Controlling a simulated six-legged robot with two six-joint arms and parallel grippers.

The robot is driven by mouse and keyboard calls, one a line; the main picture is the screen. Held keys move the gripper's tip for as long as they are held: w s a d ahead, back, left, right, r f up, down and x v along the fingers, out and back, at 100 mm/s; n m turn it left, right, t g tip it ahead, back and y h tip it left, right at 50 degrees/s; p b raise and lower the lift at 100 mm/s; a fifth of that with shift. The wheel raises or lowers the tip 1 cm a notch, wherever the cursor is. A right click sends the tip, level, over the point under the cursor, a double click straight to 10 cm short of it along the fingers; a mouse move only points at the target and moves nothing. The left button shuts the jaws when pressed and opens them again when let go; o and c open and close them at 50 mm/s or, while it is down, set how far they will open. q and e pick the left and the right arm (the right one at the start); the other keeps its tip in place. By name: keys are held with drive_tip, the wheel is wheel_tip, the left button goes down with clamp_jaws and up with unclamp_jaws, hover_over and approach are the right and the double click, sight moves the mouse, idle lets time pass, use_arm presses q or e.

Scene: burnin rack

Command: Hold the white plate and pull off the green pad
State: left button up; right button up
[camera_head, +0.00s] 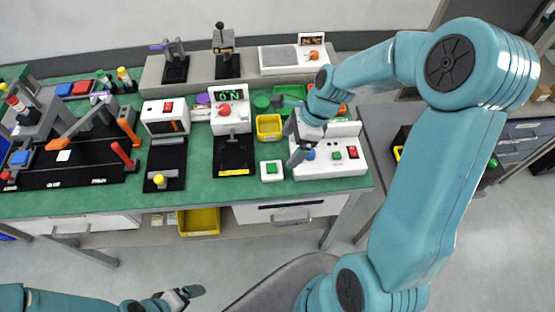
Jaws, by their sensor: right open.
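The white plate (263,176) is a small square lying on the green bench top near its front edge. The green pad (271,168) sits on the middle of the plate. My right gripper (294,146) is open, above and just right of the plate, and apart from it in the picture. Its height over the bench is hard to judge. My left gripper (186,295) is low at the bottom of the picture, off the bench and far from the plate. Its fingers are too small to tell open from shut.
A yellow bin (269,127) stands behind the plate. A white button box (330,171) is close on the right, partly behind my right gripper. A black fixture (234,155) with a display stands to the left. The bench top (205,195) is clear along its front edge.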

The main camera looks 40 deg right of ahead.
sight(275, 167)
drive_tip(key=x, duration=1.1)
drive_tip(key=shift+a+f, duration=0.1)
drive_tip(key=shift+f, duration=0.1)
drive_tip(key=c, duration=1.1)
drive_tip(key=shift+c, duration=0.2)
